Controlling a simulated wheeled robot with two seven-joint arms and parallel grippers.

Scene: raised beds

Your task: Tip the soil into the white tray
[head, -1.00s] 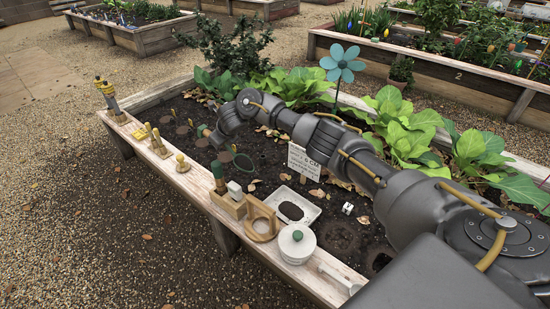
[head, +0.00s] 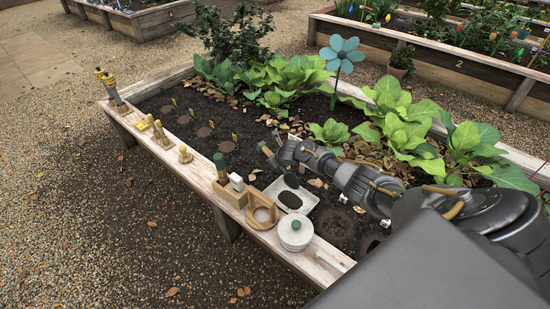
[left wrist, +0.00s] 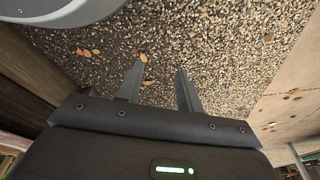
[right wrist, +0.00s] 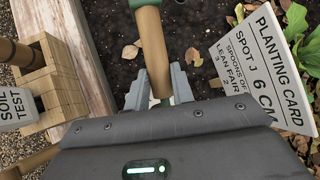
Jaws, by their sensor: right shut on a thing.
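My right gripper (head: 277,156) is shut on a tool with a wooden handle (right wrist: 152,50) and a green part (right wrist: 128,3) at the top of the right wrist view. In the head view a dark round scoop head (head: 291,181) hangs over the far part of the white tray (head: 303,207). I cannot tell whether it still carries soil. A dark patch of soil (head: 289,199) lies in the tray. The tray sits on the bed's near side. My left gripper (left wrist: 160,85) is open and empty above gravel, outside the head view.
A planting card (right wrist: 255,60) stands close right of the gripper. Leafy plants (head: 395,120) fill the far side.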

